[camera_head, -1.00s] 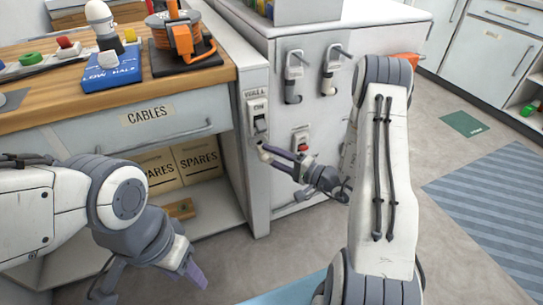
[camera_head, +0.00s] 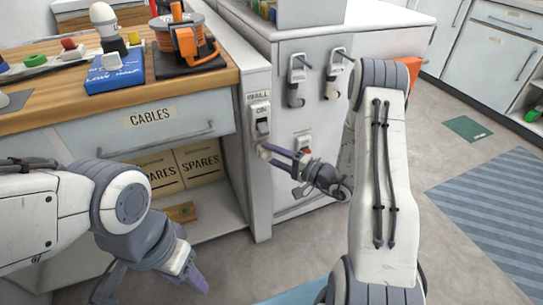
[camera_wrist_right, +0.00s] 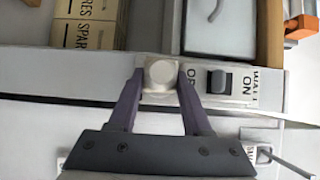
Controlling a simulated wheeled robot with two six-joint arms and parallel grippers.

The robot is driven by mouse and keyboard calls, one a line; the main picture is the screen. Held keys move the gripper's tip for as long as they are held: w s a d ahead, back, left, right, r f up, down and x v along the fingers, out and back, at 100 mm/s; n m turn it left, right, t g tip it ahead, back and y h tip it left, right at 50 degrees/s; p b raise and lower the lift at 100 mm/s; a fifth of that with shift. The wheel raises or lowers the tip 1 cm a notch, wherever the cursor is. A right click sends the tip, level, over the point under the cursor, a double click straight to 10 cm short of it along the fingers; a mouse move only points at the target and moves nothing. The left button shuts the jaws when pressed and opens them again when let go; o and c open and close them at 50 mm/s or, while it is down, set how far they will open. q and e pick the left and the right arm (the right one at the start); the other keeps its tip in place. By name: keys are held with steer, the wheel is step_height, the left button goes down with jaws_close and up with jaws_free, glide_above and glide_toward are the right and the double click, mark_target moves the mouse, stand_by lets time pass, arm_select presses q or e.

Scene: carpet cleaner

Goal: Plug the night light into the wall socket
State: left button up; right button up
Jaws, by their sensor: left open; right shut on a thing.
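The night light (camera_wrist_right: 160,76) is a small whitish piece with a round face. My right gripper (camera_wrist_right: 158,84) is shut on it, one purple finger on each side. In the head view the night light (camera_head: 264,153) is at the wall panel (camera_head: 261,185), just below the panel's switch (camera_head: 263,127). The wall socket itself is hidden behind the night light and fingers, so I cannot tell whether the plug is in. My left gripper (camera_head: 150,287) is open and empty, low in front of the cabinet's open shelf.
A wooden worktop (camera_head: 160,88) with a blue box (camera_head: 114,73) and an orange cable reel (camera_head: 186,42) is at left. Spares boxes (camera_head: 198,160) stand on the shelf below. Hooks (camera_head: 297,80) and a red switch (camera_head: 304,146) are on the cabinet side, near my right arm.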

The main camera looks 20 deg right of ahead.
steer(key=shift+w, duration=0.15)
steer(key=o, duration=1.3)
steer(key=p+v, duration=0.1)
steer(key=v, duration=0.9)
